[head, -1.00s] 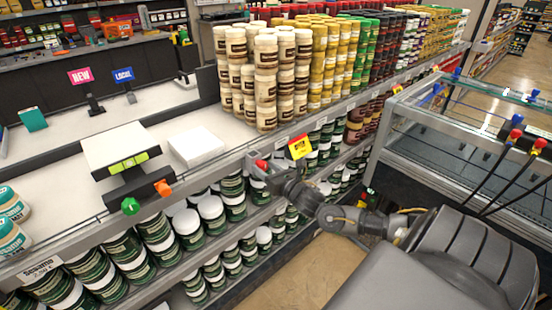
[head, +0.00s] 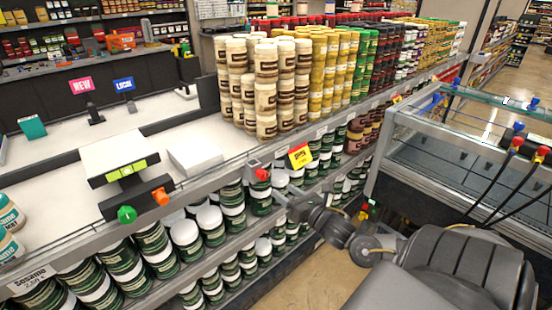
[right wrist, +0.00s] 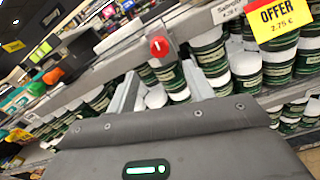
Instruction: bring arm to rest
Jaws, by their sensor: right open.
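My right gripper (head: 274,190) is open and empty in front of the shelf edge, beside and below a red knob (head: 262,174) on a small grey block. In the right wrist view the two light grey fingers (right wrist: 160,92) stand apart, and the red knob (right wrist: 158,46) shows beyond them, not held. My right arm reaches in from the lower right of the head view. A dark device (head: 134,201) with a white top, a green lit display, a green knob and an orange knob sits on the counter at left. My left gripper is out of view.
Shelves of green-and-white jars (head: 210,226) lie below the counter, close to the gripper. Stacked cream jars (head: 266,90) stand on top. A yellow and red price tag (head: 300,156) hangs close by. A glass case (head: 430,150) stands at right. Bare floor (head: 310,283) shows below.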

